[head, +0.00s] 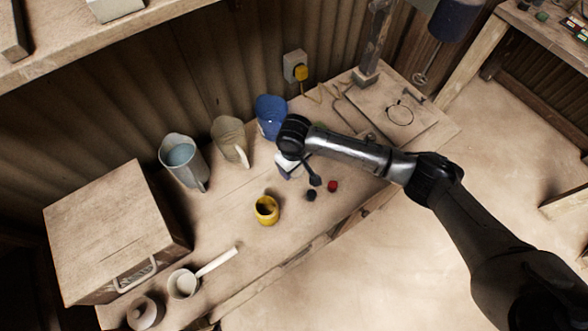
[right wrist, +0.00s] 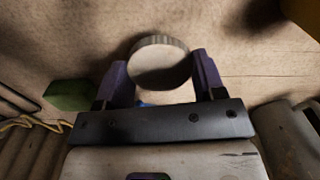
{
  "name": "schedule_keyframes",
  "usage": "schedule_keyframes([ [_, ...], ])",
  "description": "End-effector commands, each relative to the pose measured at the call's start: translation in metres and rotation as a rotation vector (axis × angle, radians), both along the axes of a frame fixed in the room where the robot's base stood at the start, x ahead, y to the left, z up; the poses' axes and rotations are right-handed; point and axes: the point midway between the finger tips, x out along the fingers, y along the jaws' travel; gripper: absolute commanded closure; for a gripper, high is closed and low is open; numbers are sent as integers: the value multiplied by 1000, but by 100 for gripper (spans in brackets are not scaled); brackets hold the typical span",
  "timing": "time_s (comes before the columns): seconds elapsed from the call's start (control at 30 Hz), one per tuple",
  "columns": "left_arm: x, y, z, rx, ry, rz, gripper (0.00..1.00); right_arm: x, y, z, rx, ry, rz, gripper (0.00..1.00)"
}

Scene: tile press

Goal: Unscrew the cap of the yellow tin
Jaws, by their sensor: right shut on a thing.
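The yellow tin (head: 266,210) stands upright on the bench in the head view, with its dark open mouth facing up and no cap on it. My right gripper (right wrist: 160,66) is shut on a round grey cap (right wrist: 160,55) with a ridged rim, held between its purple fingers in the right wrist view. In the head view my right arm hides most of that gripper, and the cap cannot be made out there. The gripper is up and to the right of the tin, apart from it. My left gripper is not in view.
A blue jug (head: 271,115), a beige jug (head: 230,140) and a grey jug (head: 183,160) stand along the wall. A wooden box (head: 108,225) and a white saucepan (head: 184,284) are at the left. A black piece (head: 311,195) and a red piece (head: 333,186) lie right of the tin.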

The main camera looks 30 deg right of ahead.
Motion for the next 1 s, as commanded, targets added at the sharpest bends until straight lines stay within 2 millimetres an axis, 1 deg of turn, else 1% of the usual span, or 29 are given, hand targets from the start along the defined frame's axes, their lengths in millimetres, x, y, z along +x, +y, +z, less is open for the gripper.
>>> schedule_keyframes([
  [0.03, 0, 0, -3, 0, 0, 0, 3, -1, 0, -9, -2, 3, -1, 65],
  [0.1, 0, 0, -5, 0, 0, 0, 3, -1, 0, -19, -2, 3, 0, 65],
  [0.2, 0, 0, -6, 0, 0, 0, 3, -1, -1, -28, -2, 3, 0, 65],
  [0.6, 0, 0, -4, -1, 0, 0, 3, -1, 0, -30, -1, 2, 0, 65],
  [0.63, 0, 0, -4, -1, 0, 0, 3, -1, 0, -30, 0, 1, 0, 35],
  [0.87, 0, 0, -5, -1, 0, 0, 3, -1, -1, -30, 0, 1, 0, 13],
  [0.9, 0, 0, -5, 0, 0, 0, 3, -1, -1, -30, 0, 1, 0, 11],
  [1.0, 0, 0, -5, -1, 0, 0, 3, -1, -1, -30, 0, 1, 0, 11],
])
